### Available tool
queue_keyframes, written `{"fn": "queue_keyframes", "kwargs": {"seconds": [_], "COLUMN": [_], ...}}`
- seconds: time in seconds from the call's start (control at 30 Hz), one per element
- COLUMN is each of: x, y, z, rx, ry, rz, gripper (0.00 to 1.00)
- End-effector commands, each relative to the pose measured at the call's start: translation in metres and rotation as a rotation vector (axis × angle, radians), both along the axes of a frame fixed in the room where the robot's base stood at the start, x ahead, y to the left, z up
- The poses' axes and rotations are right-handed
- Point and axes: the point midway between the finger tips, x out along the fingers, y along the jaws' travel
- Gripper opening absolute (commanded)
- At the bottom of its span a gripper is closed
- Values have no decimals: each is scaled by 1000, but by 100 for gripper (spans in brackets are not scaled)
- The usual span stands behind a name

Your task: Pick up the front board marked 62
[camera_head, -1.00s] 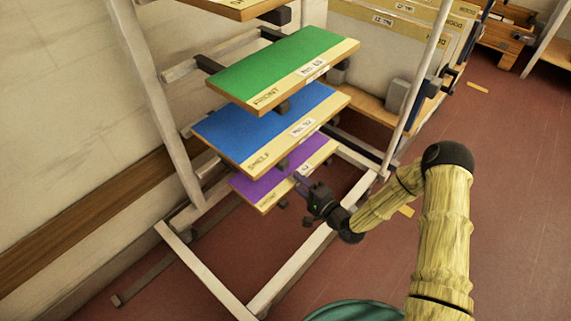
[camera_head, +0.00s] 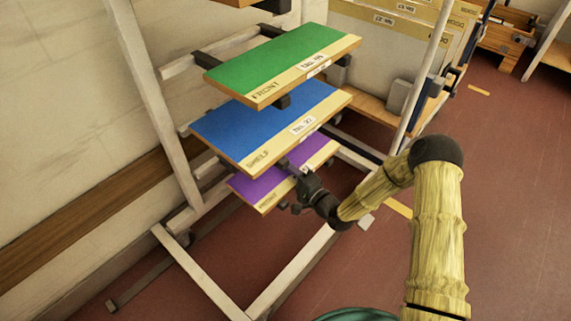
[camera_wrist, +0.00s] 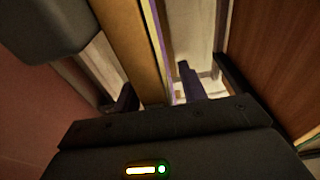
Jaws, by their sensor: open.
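The purple board (camera_head: 262,184), lettered FRONT on its tan edge strip, is the lowest of the boards on the rack. Its number label is hidden behind my gripper (camera_head: 291,169), so I cannot read it. My gripper is open at the board's near edge, just below the blue board. In the wrist view, the board's tan edge (camera_wrist: 134,45) with a thin purple band runs between the two fingers of my gripper (camera_wrist: 157,92). The fingers stand apart, one on each side; I cannot tell if either touches.
Close above is the blue board (camera_head: 250,125) lettered SHELF, and above it a green board (camera_head: 275,62), also lettered FRONT. The pale rack's post (camera_head: 150,110) stands at left. A rack of upright boards (camera_head: 375,50) stands behind.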

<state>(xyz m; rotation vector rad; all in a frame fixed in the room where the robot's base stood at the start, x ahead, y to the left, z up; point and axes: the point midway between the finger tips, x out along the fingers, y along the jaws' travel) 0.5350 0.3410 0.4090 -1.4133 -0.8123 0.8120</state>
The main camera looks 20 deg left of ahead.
Motion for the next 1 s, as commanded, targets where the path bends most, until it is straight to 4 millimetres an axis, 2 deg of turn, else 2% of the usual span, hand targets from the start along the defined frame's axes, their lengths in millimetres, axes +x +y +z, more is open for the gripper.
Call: {"fn": "queue_keyframes", "kwargs": {"seconds": [0.07,0.1,0.3,0.73,1.0], "x": [0,0,0,0,0], "y": [0,0,0,0,0], "z": [0,0,0,5,31], "rx": [0,0,0,1,1], "ry": [0,0,0,-2,-2], "rz": [0,0,0,0,0], "gripper": [42,38,0,0,0]}}
